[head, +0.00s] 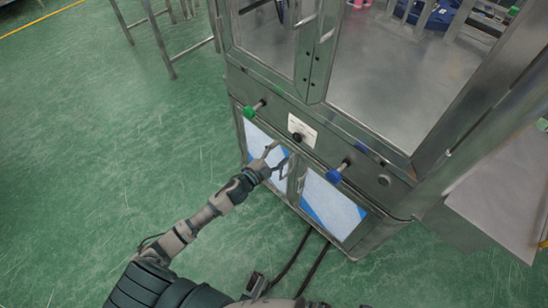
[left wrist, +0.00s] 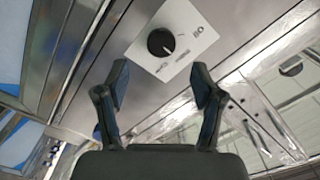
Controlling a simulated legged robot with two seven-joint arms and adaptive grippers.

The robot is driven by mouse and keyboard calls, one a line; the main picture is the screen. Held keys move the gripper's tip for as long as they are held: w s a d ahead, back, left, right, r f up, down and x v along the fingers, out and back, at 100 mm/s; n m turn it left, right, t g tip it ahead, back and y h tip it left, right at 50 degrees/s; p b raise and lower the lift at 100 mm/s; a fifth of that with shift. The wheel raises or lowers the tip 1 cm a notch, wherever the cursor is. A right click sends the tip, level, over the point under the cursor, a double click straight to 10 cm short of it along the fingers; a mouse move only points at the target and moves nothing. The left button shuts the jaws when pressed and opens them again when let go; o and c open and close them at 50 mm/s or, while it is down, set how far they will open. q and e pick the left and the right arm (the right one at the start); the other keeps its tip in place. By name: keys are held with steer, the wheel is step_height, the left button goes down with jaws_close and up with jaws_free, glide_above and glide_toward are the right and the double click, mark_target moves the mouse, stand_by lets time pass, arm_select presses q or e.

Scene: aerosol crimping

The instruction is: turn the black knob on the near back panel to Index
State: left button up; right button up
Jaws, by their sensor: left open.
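The black knob (head: 297,137) sits at the lower edge of a white label plate (head: 304,127) on the steel panel of the machine. In the left wrist view the round knob (left wrist: 161,42) stands on its white plate, with a light pointer mark on its face; the small label print is too blurred to read. My left gripper (head: 279,158) is in front of the panel, a little below and left of the knob. In the wrist view its two fingers (left wrist: 160,82) are spread and empty, with the knob beyond the gap between the tips, not touching.
A green knob (head: 249,112) is left of the black knob and a blue one (head: 334,175) is right of it; both stick out from the panel. Framed lower doors (head: 333,205) lie below. A steel side table (head: 495,200) is at the right. Open green floor lies left.

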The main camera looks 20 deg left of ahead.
arm_select(q)
steer(key=shift+v, duration=1.75)
